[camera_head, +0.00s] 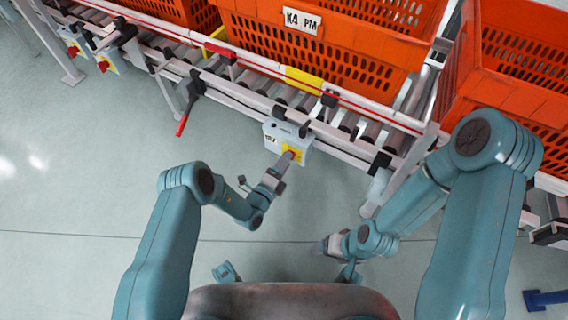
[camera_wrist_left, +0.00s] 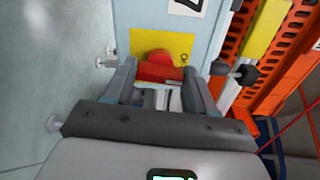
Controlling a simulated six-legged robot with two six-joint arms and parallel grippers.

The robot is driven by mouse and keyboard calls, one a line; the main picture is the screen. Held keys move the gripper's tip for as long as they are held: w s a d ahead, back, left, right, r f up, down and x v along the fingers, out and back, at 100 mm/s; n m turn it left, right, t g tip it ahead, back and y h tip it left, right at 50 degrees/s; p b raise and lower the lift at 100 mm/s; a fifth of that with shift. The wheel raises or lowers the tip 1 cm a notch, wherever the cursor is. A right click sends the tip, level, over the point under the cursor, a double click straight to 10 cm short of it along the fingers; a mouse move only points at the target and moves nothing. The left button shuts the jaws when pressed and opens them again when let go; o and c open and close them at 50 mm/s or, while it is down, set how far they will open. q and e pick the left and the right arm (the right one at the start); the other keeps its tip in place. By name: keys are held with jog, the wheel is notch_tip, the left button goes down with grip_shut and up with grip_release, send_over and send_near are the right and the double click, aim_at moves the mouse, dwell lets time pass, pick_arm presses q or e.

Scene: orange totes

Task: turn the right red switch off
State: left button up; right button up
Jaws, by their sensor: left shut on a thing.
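The right red switch (camera_wrist_left: 158,68) sits on a yellow plate (camera_wrist_left: 150,47) on a pale switch box (camera_head: 289,138), which is mounted on the conveyor's front rail. My left gripper (camera_head: 283,166) is at the box's front. In the left wrist view, its two fingers (camera_wrist_left: 160,84) stand on either side of the red switch handle and are shut on it. The fingers and the wrist hide part of the handle. My right gripper (camera_head: 325,247) is low in front of my body, away from the box; its fingers are too small to tell.
Orange totes (camera_head: 340,48) stand on the roller conveyor (camera_head: 262,88). A lever with a red handle (camera_head: 181,124) hangs from the rail left of the box. Other red and yellow switches (camera_head: 104,65) are at the far upper left. Open grey floor (camera_head: 80,170) lies left.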

pick_arm(q)
jog(key=shift+s+f+n, duration=0.1)
jog(key=shift+n, duration=0.6)
jog(key=o, duration=1)
jog(key=shift+o, duration=0.2)
jog(key=p+v, duration=0.4)
jog(key=v, duration=1.2)
jog(key=shift+s, duration=0.1)
